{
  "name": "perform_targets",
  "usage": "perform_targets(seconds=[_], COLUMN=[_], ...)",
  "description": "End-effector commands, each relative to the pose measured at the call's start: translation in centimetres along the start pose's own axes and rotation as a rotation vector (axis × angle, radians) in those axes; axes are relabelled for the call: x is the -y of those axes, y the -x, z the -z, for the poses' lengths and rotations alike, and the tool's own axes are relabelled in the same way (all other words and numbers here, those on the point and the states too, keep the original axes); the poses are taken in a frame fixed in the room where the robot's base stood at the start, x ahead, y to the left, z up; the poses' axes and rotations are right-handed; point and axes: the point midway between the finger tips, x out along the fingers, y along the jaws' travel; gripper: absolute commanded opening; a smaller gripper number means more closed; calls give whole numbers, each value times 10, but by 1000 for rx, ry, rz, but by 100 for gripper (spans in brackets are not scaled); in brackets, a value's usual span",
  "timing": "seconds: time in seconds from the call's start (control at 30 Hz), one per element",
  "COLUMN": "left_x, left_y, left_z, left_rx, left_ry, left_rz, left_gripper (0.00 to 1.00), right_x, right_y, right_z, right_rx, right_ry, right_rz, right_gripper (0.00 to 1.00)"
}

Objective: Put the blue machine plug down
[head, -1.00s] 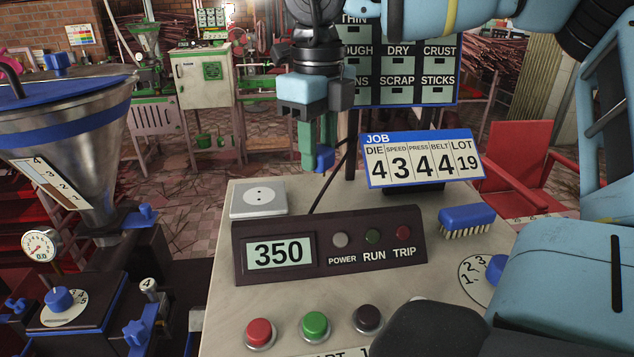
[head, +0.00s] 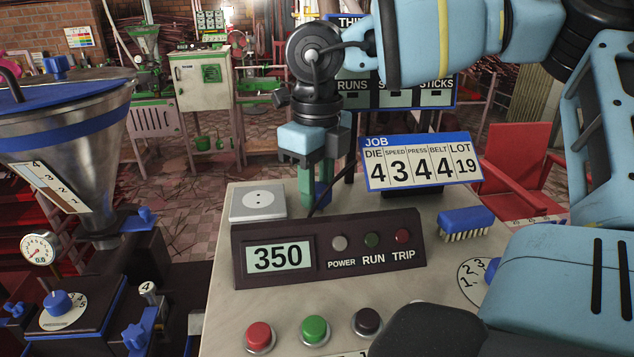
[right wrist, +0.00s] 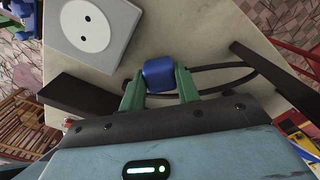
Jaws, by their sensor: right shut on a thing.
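The blue machine plug (right wrist: 158,75) is a small blue block with a dark cable. My right gripper (right wrist: 160,92) is shut on it, its green fingers on either side. My left gripper is not in view.
The display box (head: 330,248) reading 350 stands in front of the gripper. The JOB board (head: 421,161) is close on its right. A blue brush (head: 466,223) lies farther right. A steel hopper (head: 62,140) stands at the left.

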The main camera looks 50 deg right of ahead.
Motion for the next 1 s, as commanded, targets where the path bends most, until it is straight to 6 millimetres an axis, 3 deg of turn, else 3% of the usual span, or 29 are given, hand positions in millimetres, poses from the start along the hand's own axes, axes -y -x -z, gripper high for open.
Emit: perform_targets(seconds=[0.4, 0.43, 0.57, 1.0], left_x=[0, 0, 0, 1], left_y=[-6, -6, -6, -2], left_z=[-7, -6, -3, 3], left_rx=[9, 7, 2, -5], left_ry=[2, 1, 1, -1], left_rz=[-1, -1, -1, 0], left_gripper=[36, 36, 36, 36], right_x=[0, 0, 0, 0], right_y=[-12, -12, -11, -2], right_z=[0, 0, 0, 0], right_rx=[-2, -2, -1, 2], right_ry=[1, 1, 1, 0], right_rz=[0, 0, 0, 0], right_gripper=[0, 34, 51, 54])
